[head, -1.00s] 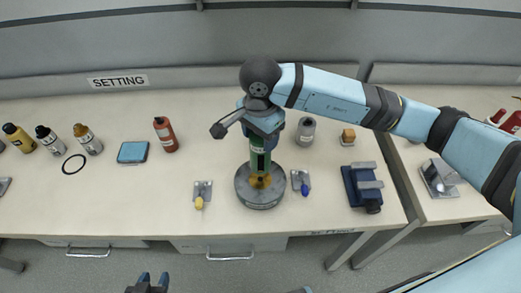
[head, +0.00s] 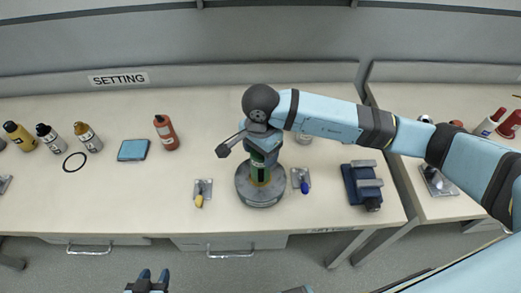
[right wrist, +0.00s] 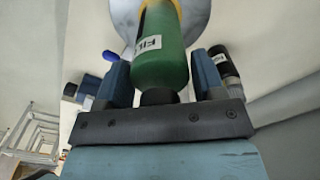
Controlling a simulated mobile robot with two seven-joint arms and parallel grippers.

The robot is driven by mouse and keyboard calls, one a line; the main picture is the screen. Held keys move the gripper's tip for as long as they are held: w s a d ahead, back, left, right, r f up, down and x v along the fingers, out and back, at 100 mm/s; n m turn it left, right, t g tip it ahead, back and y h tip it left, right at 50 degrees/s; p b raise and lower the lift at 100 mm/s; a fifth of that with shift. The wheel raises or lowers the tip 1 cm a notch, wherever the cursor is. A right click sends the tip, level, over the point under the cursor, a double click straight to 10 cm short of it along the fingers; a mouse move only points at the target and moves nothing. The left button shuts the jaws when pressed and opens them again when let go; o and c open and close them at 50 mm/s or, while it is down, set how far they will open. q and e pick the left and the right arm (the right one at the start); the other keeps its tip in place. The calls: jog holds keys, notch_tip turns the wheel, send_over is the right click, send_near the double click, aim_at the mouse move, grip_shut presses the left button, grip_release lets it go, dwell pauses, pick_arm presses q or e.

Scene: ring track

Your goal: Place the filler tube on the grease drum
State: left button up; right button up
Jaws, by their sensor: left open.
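The filler tube is a green cylinder with a white label (head: 258,163); it stands roughly upright over the middle of the grease drum, a round grey base (head: 262,197). Its lower end is at the drum's yellow part (head: 259,180); I cannot tell whether it is fully seated. My right gripper (head: 260,146) comes from above with its fingers on both sides of the tube. In the right wrist view the green tube (right wrist: 162,55) sits between the blue fingers, with the drum (right wrist: 200,12) beyond. My left gripper (head: 147,282) is open and empty at the bottom edge, away from the bench.
A yellow-handled piece (head: 201,192) and a blue-handled piece (head: 302,181) flank the drum closely. A blue vise-like block (head: 361,186) stands to the right. A red bottle (head: 166,132), a blue pad (head: 133,150) and more bottles are to the left.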

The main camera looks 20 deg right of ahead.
jog(key=shift+o, duration=1.3)
jog(key=shift+r, duration=0.2)
notch_tip(320, 180, up, 10)
jog(key=shift+r+b, duration=0.25)
jog(key=shift+b, duration=0.4)
jog(key=shift+r, duration=0.75)
